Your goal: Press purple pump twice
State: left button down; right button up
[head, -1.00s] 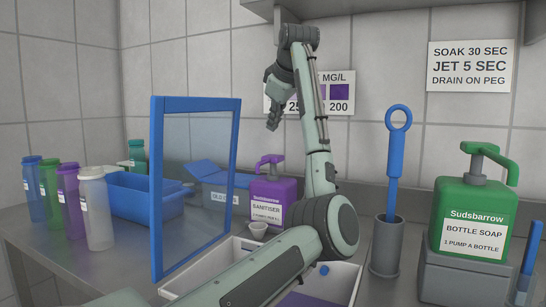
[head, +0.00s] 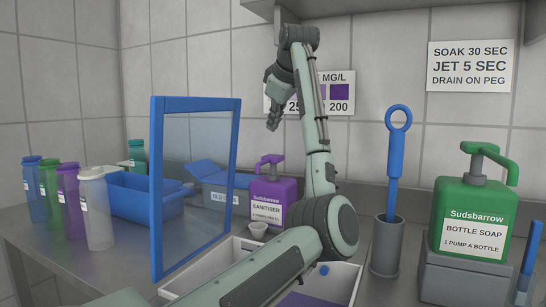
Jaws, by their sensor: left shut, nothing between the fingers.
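The purple pump bottle (head: 264,208), labelled Sanitiser, stands on the counter behind my left arm, which hides its right edge. Its purple pump head (head: 269,160) is raised, with the nozzle pointing left. My left gripper (head: 272,124) is shut and empty. It points down in the air above the pump head, with a clear gap between them. My right gripper is not in view.
A blue-framed clear screen (head: 158,190) stands left of the bottle. Several bottles (head: 95,208) and a blue tub (head: 135,199) are farther left. A white tray (head: 345,284) lies under my arm. A brush holder (head: 387,247) and green soap pump (head: 468,215) stand right.

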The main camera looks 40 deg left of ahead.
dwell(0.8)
pick_arm(q)
jog(key=shift+r+n, duration=0.3)
jog(key=shift+n, duration=0.6)
notch_tip(320, 180, up, 3)
jog(key=n, duration=1.5)
jog(key=shift+r+t, duration=0.2)
jog(key=shift+t, duration=0.2)
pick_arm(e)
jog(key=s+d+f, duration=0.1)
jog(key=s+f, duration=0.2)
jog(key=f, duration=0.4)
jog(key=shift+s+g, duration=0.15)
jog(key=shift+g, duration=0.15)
pick_arm(q)
send_over(274, 156)
notch_tip(274, 156, down, 7)
jog(key=shift+s+d+r, duration=0.1)
jog(key=shift+s+r, duration=0.05)
jog(key=shift+r, duration=0.05)
jog(key=shift+f+b, duration=0.4)
jog(key=shift+f, duration=0.7)
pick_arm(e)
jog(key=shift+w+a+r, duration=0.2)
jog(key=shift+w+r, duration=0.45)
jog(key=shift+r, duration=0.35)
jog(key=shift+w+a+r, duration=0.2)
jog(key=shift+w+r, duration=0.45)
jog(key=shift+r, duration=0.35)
